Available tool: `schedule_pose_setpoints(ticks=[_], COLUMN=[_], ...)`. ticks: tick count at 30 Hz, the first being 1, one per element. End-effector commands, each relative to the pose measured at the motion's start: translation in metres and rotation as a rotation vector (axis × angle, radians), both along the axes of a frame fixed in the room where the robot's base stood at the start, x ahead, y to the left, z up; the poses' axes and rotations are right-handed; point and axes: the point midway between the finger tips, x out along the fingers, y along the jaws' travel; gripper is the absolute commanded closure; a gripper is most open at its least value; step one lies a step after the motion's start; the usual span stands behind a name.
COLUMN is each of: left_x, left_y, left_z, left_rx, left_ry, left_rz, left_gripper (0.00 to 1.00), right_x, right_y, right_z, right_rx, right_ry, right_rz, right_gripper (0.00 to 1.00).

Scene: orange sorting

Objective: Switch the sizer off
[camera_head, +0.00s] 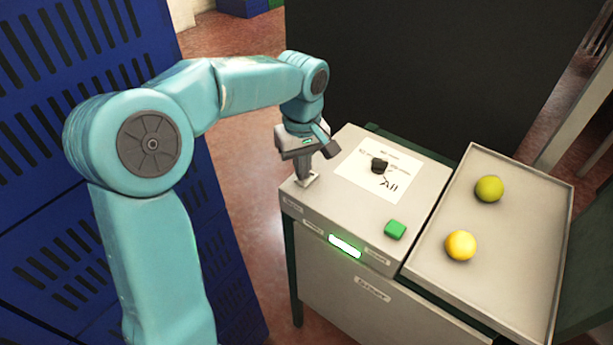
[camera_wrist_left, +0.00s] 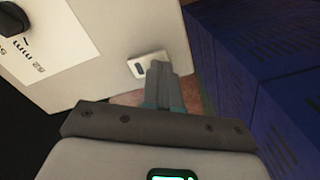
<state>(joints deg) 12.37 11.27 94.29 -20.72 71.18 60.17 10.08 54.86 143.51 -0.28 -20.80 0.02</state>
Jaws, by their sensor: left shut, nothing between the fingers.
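The sizer (camera_head: 350,260) is a light grey box with a black dial (camera_head: 379,165) on a white printed sheet, a green button (camera_head: 395,229) and a lit green-white lamp (camera_head: 345,245) on its front edge. My left gripper (camera_head: 307,180) is shut and empty, pointing down at the left corner of the sizer's top. In the left wrist view, its fingers (camera_wrist_left: 159,70) are together beside a small pale switch plate (camera_wrist_left: 149,65) with a dark slot, partly covering it. Whether they touch it I cannot tell. The dial (camera_wrist_left: 14,17) also shows there. My right gripper is not in view.
A grey tray (camera_head: 426,242) with two yellowish fruits, one greener (camera_head: 489,189) and one yellow (camera_head: 460,245), stands right of the sizer. Blue crates (camera_head: 60,200) are stacked at the left. A dark panel (camera_head: 430,70) stands behind. Reddish floor lies between crates and sizer.

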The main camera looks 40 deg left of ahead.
Motion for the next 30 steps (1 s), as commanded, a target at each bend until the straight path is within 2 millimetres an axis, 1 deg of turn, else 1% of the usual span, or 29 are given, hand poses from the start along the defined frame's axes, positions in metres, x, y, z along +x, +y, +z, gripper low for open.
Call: schedule_pose_setpoints(ticks=[30], left_x=[0.0], left_y=[0.0], left_z=[-0.015], left_rx=[-0.001], left_ry=[0.001], left_rz=[0.0], left_gripper=[1.0], right_x=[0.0], right_y=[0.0], right_z=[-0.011], right_rx=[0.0], right_ry=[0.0], right_rz=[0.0], right_gripper=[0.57])
